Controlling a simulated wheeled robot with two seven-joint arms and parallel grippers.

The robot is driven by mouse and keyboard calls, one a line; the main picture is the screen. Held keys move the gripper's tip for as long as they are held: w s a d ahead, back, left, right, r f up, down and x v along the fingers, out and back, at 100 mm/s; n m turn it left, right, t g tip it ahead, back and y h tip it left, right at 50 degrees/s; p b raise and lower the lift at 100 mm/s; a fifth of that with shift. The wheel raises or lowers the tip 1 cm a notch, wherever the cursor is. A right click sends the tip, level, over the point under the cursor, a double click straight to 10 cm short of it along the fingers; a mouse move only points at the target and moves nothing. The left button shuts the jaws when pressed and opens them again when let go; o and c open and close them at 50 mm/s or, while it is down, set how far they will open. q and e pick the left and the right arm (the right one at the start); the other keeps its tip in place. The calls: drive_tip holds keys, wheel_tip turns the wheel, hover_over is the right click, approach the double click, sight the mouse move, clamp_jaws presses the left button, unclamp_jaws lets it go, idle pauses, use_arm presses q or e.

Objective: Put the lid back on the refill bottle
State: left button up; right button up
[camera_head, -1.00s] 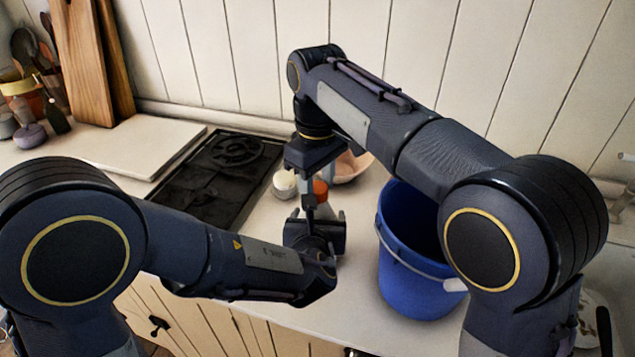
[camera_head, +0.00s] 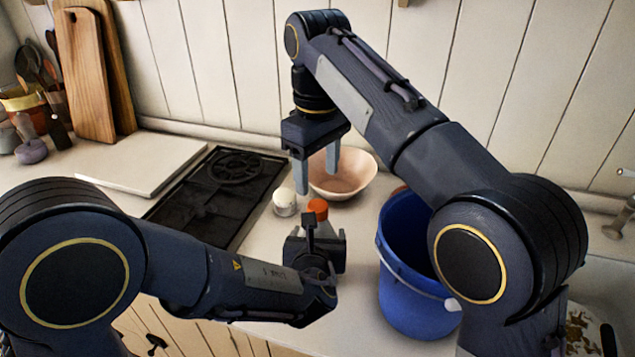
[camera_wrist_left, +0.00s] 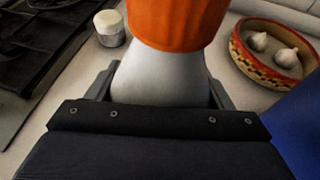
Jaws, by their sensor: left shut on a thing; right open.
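The refill bottle has a pale grey body (camera_wrist_left: 160,82) in the left wrist view, between the fingers of my left gripper (camera_wrist_left: 158,92). The orange lid (camera_wrist_left: 175,22) sits at the bottle's top, and its upper end is cut off in that view. In the head view the lid (camera_head: 318,208) shows just above my left gripper (camera_head: 315,238), which hides most of the bottle. My left gripper is shut on the bottle. My right gripper (camera_head: 318,178) is open and empty, pointing down above and behind the lid, apart from it.
A blue bucket (camera_head: 405,297) stands close on the right. A bowl (camera_head: 350,180) is behind the bottle; garlic (camera_wrist_left: 260,41) lies in it. A small white jar (camera_head: 284,203) stands left of the bottle, beside the black hob (camera_head: 205,205). A white board (camera_head: 140,165) lies farther left.

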drive_tip(key=shift+r, duration=0.1)
use_arm(q)
drive_tip(key=o, duration=2)
drive_tip(key=shift+v, duration=3.9)
